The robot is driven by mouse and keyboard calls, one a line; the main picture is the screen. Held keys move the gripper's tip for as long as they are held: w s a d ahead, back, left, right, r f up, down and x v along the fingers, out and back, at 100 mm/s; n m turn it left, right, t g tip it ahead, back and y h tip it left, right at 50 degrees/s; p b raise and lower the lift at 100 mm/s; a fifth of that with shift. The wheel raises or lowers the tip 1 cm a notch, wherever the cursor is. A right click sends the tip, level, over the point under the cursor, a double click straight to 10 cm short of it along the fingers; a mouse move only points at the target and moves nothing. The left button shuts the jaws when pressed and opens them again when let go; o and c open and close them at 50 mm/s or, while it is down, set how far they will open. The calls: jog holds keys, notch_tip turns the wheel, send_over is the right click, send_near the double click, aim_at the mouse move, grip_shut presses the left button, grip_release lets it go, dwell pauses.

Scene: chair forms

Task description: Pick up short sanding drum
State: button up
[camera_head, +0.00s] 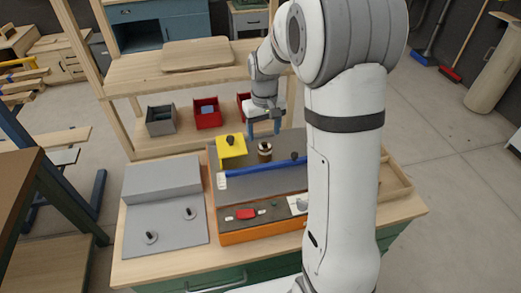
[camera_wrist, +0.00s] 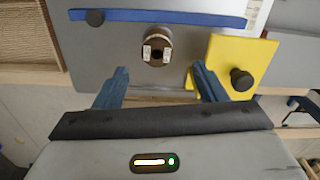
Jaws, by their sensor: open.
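A short brown drum (camera_head: 265,152) with a dark top stands on the grey top of the orange-sided machine (camera_head: 238,238). I take it to be the short sanding drum. The wrist view shows the drum (camera_wrist: 157,45) end-on, with a dark centre hole and two small pale patches on its face. My gripper (camera_head: 264,128) is above and just behind the drum. In the wrist view my gripper (camera_wrist: 159,76) has its two blue fingers spread wide. The drum appears between and beyond the fingertips, apart from both. Nothing is between the fingers.
A yellow plate with a black knob (camera_head: 231,146) is left of the drum, close to one finger. A blue bar (camera_head: 265,165) runs in front of the drum. A grey stand with two pegs (camera_head: 165,205) is at left. Grey and red bins (camera_head: 207,113) stand behind.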

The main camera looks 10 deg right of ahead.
aim_at(265, 149)
jog(key=shift+w+f, duration=0.2)
jog(key=shift+f, duration=0.6)
jog(key=f+p, duration=0.1)
jog(key=f, duration=0.6)
jog(key=shift+s+d+p, duration=0.1)
jog(key=shift+d+p, duration=0.1)
jog(key=shift+p, duration=0.2)
jog(key=shift+c, duration=0.4)
jog(key=shift+r, duration=0.1)
jog(key=c, duration=1)
